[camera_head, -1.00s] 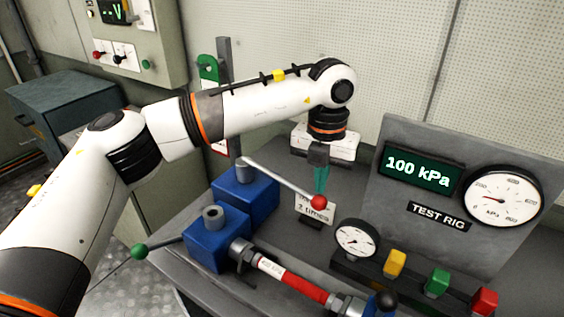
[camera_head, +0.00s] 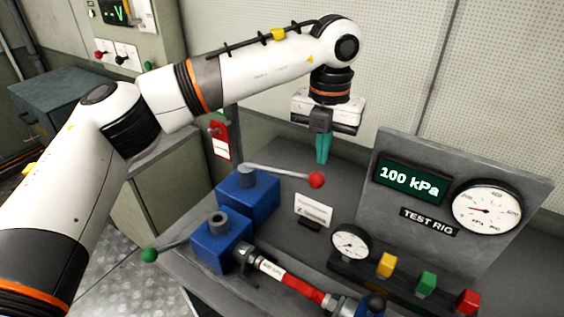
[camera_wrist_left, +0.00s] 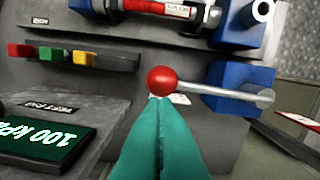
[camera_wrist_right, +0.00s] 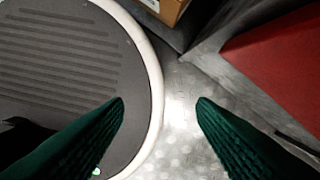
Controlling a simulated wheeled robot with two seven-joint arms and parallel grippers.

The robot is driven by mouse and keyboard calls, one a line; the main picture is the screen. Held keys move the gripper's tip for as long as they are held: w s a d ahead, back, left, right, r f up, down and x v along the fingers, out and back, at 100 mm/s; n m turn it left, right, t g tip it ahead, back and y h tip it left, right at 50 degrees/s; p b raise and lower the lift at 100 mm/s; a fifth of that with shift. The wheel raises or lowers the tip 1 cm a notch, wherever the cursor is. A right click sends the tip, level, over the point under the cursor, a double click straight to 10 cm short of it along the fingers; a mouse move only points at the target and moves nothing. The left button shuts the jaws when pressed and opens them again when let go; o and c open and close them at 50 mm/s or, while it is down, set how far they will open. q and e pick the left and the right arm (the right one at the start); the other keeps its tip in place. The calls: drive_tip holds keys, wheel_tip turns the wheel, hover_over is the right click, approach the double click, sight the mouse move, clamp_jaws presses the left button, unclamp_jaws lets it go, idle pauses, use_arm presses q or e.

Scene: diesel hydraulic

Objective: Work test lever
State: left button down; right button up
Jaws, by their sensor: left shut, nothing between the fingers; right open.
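A lever with a red knob (camera_head: 316,180) extends right from the rear blue block (camera_head: 247,195). A second lever with a green knob (camera_head: 149,254) extends left from the front blue block (camera_head: 215,243). Which one is the test lever is not readable. My left gripper (camera_head: 323,160) is shut and empty, pointing down just above and behind the red knob. In the left wrist view, the red knob (camera_wrist_left: 162,80) shows just beyond the shut green fingertips (camera_wrist_left: 158,100); contact is unclear. My right gripper (camera_wrist_right: 160,102) is open and empty above the floor, away from the rig.
The test rig panel (camera_head: 520,165) stands at the right, with a display (camera_head: 411,180) reading 100 kPa and a dial (camera_head: 487,208). Yellow, green and red buttons, a small gauge (camera_head: 350,243) and a red hose (camera_head: 300,286) occupy the bench front. A small white card (camera_head: 313,208) stands near the red knob.

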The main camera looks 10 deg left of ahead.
use_arm(q)
drive_tip(key=shift+r, duration=0.25)
idle(0.3)
wheel_tip(320, 180, up, 5)
drive_tip(key=p, duration=0.3)
drive_tip(key=shift+f, duration=0.1)
